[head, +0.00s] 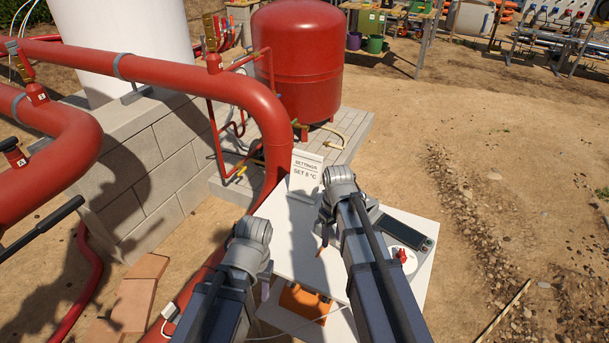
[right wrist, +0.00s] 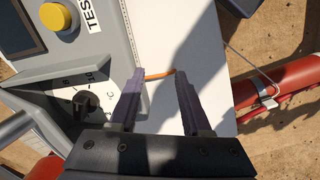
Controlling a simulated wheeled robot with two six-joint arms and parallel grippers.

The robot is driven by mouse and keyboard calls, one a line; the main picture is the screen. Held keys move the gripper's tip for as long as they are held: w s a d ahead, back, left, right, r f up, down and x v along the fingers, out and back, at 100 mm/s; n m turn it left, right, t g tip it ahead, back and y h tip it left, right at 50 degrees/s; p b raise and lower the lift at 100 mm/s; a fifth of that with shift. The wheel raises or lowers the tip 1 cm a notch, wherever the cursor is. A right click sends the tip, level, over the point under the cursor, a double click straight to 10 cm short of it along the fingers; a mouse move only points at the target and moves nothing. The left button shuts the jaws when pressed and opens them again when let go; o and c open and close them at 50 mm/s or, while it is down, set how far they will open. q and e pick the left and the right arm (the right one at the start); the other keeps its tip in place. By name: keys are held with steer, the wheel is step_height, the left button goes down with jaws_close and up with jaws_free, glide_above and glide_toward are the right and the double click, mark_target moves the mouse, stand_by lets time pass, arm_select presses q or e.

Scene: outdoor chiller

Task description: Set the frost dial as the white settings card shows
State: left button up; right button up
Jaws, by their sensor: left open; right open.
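The white settings card (head: 305,174) stands upright at the back of the white table; it appears to read "SET 8 °C", in small print. The frost dial (right wrist: 86,103) is a black knob on a grey control box in the right wrist view, with "10" and "°C" marks beside it; its exact setting is hard to read. My right gripper (right wrist: 155,92) is open and empty, beside the knob and not around it. In the head view my right arm hides part of the box (head: 428,242). My left gripper (head: 262,262) is left of the table, its fingers mostly hidden.
The box also carries a yellow button (right wrist: 58,17) labelled TEST and a screen (right wrist: 20,28). An orange strip (right wrist: 160,75) lies on the white tabletop (right wrist: 170,35). Red pipes (head: 215,85) and a red tank (head: 305,65) stand behind and left. Bare ground is free at right.

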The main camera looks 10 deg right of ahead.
steer(key=shift+o, duration=0.9)
step_height(320, 180, up, 9)
steer(key=p, duration=0.9)
step_height(320, 180, up, 8)
steer(key=p, duration=0.8)
steer(key=shift+f, duration=0.1)
